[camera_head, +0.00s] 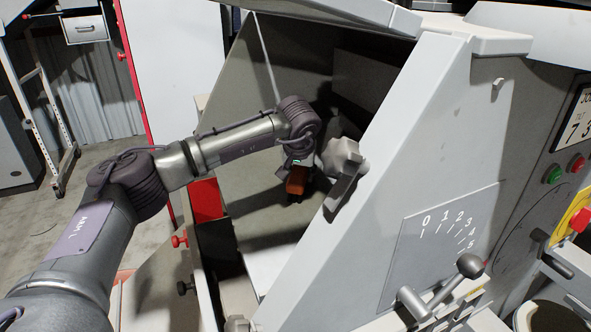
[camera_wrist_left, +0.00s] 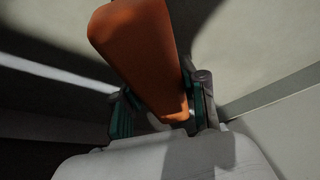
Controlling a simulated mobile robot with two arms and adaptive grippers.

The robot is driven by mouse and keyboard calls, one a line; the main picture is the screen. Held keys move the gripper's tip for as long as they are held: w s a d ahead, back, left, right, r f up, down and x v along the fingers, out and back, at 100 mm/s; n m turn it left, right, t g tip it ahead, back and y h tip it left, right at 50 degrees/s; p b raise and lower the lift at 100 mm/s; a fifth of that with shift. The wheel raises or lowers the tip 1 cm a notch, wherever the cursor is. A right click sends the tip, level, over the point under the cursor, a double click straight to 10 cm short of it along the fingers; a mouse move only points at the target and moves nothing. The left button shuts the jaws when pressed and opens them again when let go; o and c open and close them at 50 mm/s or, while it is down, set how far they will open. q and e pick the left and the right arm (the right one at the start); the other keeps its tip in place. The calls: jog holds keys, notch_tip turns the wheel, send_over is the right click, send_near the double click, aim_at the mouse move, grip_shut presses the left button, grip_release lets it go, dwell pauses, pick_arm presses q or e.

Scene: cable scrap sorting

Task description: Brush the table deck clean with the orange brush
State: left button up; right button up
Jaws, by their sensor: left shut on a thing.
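The orange brush (camera_head: 297,180) is held by my left gripper (camera_head: 298,168) inside the machine's open hood, over the grey table deck (camera_head: 262,208). In the left wrist view the brush's orange body (camera_wrist_left: 140,50) runs between the two fingers of my left gripper (camera_wrist_left: 160,115), which are shut on it. The bristles are hidden, and I cannot tell whether they touch the deck. My right gripper is in neither view.
A grey knob (camera_head: 342,160) sticks out beside the gripper on the right, close to the slanted machine panel (camera_head: 425,140). A lever with a round knob (camera_head: 470,266) stands at the lower right. A grey side wall (camera_head: 255,75) encloses the deck behind.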

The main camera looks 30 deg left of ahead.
pick_arm(q)
jog(key=shift+s+d+f, duration=0.25)
jog(key=shift+s+d, duration=0.8)
jog(key=shift+d, duration=0.15)
jog(key=shift+s+d+f, duration=0.2)
jog(key=shift+s+d, duration=0.8)
jog(key=shift+d, duration=0.15)
jog(key=shift+s+d+f+b, duration=0.2)
jog(key=shift+s+d+b, duration=0.3)
jog(key=shift+s+d, duration=0.8)
jog(key=shift+s+d+f+b, duration=0.2)
jog(key=shift+s+d+b, duration=0.3)
jog(key=shift+s+d, duration=0.75)
jog(key=shift+s+d+f+b, duration=0.15)
jog(key=shift+s+d+b, duration=0.15)
jog(key=shift+s+d, duration=0.35)
jog(key=shift+s+d+f+b, duration=0.15)
jog(key=shift+s+d+b, duration=0.15)
jog(key=shift+d, duration=0.65)
jog(key=shift+r+p, duration=0.35)
jog(key=shift+r, duration=0.2)
jog(key=shift+s+d+r+p, duration=0.1)
jog(key=shift+r+p, duration=0.55)
jog(key=shift+r, duration=0.6)
jog(key=shift+s+d+r+p, duration=0.1)
jog(key=shift+r+p, duration=0.55)
jog(key=shift+r, duration=0.6)
